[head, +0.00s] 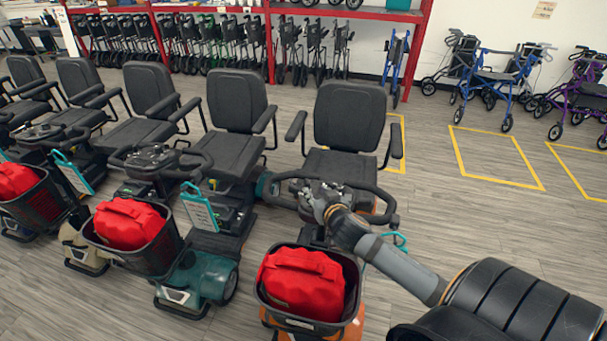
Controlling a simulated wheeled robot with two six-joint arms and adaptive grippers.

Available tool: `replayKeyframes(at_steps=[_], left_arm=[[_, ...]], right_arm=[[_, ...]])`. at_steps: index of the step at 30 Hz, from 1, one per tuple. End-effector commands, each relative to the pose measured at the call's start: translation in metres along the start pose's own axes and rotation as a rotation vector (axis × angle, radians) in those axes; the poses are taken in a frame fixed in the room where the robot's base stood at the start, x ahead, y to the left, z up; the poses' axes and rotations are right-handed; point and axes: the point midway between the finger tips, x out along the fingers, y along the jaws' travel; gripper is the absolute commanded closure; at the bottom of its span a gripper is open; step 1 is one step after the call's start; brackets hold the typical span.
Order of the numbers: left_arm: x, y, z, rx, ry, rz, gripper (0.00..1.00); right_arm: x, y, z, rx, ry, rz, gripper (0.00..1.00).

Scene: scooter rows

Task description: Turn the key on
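The nearest scooter has a black seat (350,118), a black handlebar (378,203) and a front basket (352,283) with a red bag (301,282) in it. My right arm reaches in from the lower right. My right gripper (318,203) is at the middle of this scooter's handlebar, over its control console. The fingertips are small and blend with the dark console, so I cannot tell whether they are open or shut. The key is not distinguishable; the gripper and wrist cover much of the console. My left gripper is not in view.
More scooters stand in a row to the left, the closest with a red bag (128,223) in its basket. A red shelf (425,20) with folded walkers runs along the back. Blue rollators (500,72) stand at the right. Floor at the right with yellow outlines (497,157) is clear.

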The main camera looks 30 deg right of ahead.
Motion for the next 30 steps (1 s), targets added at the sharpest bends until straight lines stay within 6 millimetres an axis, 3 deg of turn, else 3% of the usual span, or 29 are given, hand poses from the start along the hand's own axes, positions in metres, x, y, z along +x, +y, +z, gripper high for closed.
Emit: replayKeyframes(at_steps=[3, 8, 11, 19, 28, 30], left_arm=[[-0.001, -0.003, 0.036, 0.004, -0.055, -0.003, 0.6], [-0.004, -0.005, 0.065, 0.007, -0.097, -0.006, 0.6], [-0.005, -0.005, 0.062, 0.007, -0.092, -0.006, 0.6], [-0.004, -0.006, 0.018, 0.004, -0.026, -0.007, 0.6], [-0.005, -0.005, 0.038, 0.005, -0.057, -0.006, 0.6], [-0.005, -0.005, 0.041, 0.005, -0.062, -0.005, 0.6]], right_arm=[[0.009, 0.001, 0.0, 0.003, 0.0, 0.003, 0.62], [0.041, 0.0, -0.001, 0.006, 0.0, 0.003, 0.62], [0.062, 0.0, -0.001, 0.005, 0.0, 0.002, 0.62], [0.1, 0.0, 0.0, 0.001, -0.002, 0.001, 0.62], [0.104, 0.0, 0.001, 0.0, -0.001, 0.0, 0.62], [0.104, 0.0, 0.001, 0.0, -0.001, 0.0, 0.69]])
